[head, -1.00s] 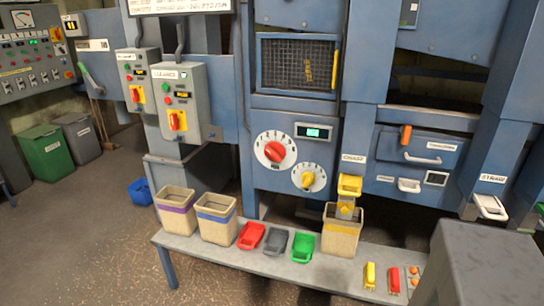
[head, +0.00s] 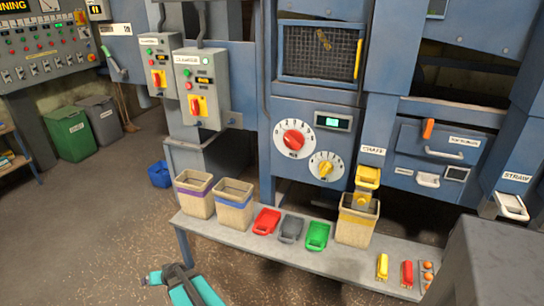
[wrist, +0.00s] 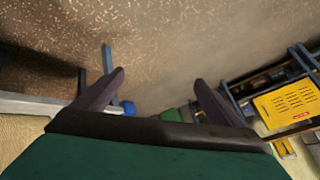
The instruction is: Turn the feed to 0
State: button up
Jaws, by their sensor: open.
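Two white numbered dials sit on the blue machine front in the head view: a larger one with a red knob (head: 293,140) and a smaller one with a yellow knob (head: 326,169). Their labels are too small to tell surely which is the feed, and the exact settings cannot be read. A small green-lit display (head: 332,122) is above the yellow knob. My gripper (wrist: 158,78) is open in the wrist view, its dark fingers spread with nothing between them. My teal arm shows at the bottom of the head view, well below and left of the dials.
A low grey bench (head: 285,252) stands before the machine with bins and red, grey and green scoops. A grey box (head: 490,262) blocks the lower right. Control boxes (head: 202,88) hang left of the dials. The brown floor at lower left is open.

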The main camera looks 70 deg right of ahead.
jog(key=d+r+m+t+h, duration=0.1)
jog(key=d+r+m+h, duration=0.1)
jog(key=d+r, duration=0.45)
jog(key=d+r+m+t+h, duration=0.1)
jog(key=d+r+h, duration=0.15)
jog(key=d, duration=0.75)
jog(key=m+g+h+p, duration=0.1)
jog(key=m+g+h, duration=0.8)
jog(key=m+h, duration=0.4)
send_near(292, 143)
jog(key=a+y, duration=0.1)
jog(key=a, duration=0.3)
jog(key=shift+d+r+m, duration=0.1)
jog(key=shift+r+m, duration=0.2)
jog(key=shift+r, duration=0.15)
jog(key=shift+d, duration=0.15)
jog(key=shift+w+d+p, duration=0.2)
jog(key=shift+d+p, duration=0.25)
jog(key=shift+d, duration=2.95)
jog(key=shift+w+d+p, duration=0.2)
jog(key=shift+d+p, duration=0.25)
jog(key=shift+d, duration=2.9)
jog(key=c, duration=0.8)
